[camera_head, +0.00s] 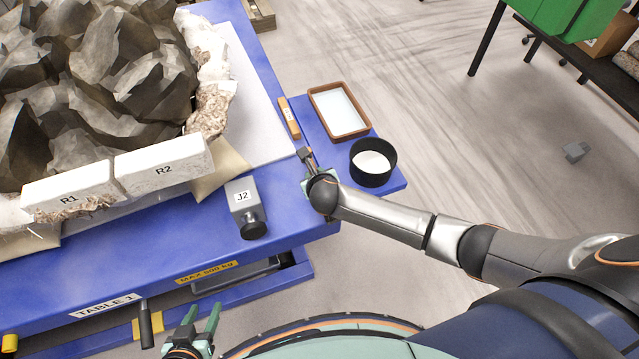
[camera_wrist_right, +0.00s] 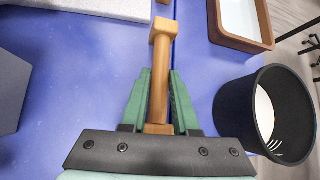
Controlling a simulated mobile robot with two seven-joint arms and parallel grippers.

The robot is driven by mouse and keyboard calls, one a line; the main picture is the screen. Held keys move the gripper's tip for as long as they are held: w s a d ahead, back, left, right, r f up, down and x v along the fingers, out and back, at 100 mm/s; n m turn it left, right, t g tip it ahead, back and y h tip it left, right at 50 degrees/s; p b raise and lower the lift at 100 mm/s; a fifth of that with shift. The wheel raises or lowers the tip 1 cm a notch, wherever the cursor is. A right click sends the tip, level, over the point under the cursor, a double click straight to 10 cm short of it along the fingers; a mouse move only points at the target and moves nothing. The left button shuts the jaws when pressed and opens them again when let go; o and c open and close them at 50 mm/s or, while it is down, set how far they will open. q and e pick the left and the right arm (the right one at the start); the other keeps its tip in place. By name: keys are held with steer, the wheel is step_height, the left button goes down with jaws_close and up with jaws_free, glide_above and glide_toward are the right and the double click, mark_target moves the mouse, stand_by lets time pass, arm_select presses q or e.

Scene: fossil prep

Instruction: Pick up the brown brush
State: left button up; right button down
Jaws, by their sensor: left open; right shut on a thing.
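The brown brush (camera_wrist_right: 160,75) stands between the green fingers of my right gripper (camera_wrist_right: 160,85) in the right wrist view. The fingers are shut on its handle, and its wider end points away from the gripper. In the head view my right gripper (camera_head: 309,163) is over the blue side shelf by the table corner; my wrist hides most of the fingers and the brush is hard to make out there. My left gripper (camera_head: 202,316) is open and empty at the bottom of the head view, in front of the table.
A brown-rimmed tray (camera_head: 317,98) and a black round bowl (camera_head: 372,176) with white contents stand beside my right gripper. A wooden block (camera_head: 289,118) lies nearby.

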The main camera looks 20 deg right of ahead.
steer(key=shift+r, duration=0.55)
steer(key=r, duration=0.1)
steer(key=r+p, duration=0.1)
steer(key=shift+s+r, duration=0.2)
steer(key=shift+r, duration=0.2)
steer(key=p+v, duration=0.1)
steer(key=v, duration=0.5)
steer(key=shift+a+r, duration=0.2)
steer(key=shift+r, duration=0.1)
steer(key=s+a+r+p, duration=0.1)
steer(key=s+r, duration=0.3)
steer(key=s, duration=0.5)
steer(key=shift+a, duration=0.5)
steer(key=shift+r, duration=0.15)
